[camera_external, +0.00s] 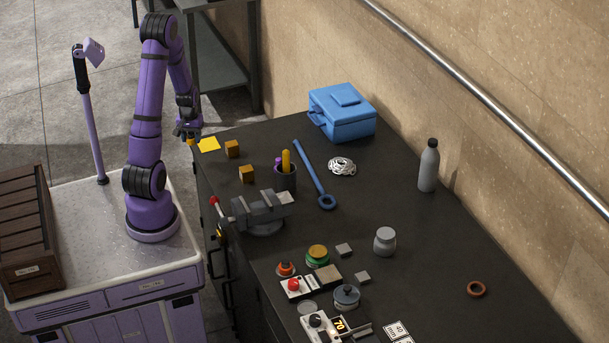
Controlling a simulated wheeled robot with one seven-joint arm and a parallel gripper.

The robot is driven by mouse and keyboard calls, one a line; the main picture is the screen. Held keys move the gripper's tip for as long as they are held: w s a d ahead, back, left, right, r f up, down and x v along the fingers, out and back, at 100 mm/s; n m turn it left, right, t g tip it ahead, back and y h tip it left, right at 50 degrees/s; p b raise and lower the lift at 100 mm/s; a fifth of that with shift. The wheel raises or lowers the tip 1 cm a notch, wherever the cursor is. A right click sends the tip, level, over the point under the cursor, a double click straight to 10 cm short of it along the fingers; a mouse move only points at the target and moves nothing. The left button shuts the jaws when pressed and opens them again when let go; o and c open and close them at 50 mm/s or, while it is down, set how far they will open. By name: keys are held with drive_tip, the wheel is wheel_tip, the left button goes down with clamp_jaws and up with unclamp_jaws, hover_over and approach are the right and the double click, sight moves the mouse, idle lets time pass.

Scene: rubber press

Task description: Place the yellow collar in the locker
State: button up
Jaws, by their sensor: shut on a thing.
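My gripper (189,134) hangs at the far left corner of the dark bench, beside a yellow sheet. It is shut on a small yellow-orange piece (192,142), which looks like the yellow collar; its shape is mostly hidden by the fingers. The locker is not clearly identifiable. Dark fronts with handles (226,285) show under the bench's left side, seen at a steep angle, and I cannot tell whether any is open.
A yellow sheet (208,145), two brown blocks (247,173), a pen cup (285,177), a blue wrench (313,173) and a grey vise (262,210) lie near the gripper. A blue box (342,112) stands behind. The bench's right middle is mostly clear.

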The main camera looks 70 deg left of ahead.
wheel_tip(320, 180, down, 4)
drive_tip(key=shift+r, duration=0.15)
hover_over(222, 143)
drive_tip(key=shift+w+a+f, duration=0.15)
drive_tip(key=shift+a+f, duration=0.05)
drive_tip(key=shift+f, duration=2.5)
drive_tip(key=o, duration=1.1)
drive_tip(key=shift+f, duration=0.15)
drive_tip(key=shift+c, duration=0.2)
wheel_tip(222, 143, up, 12)
drive_tip(key=shift+r, duration=0.2)
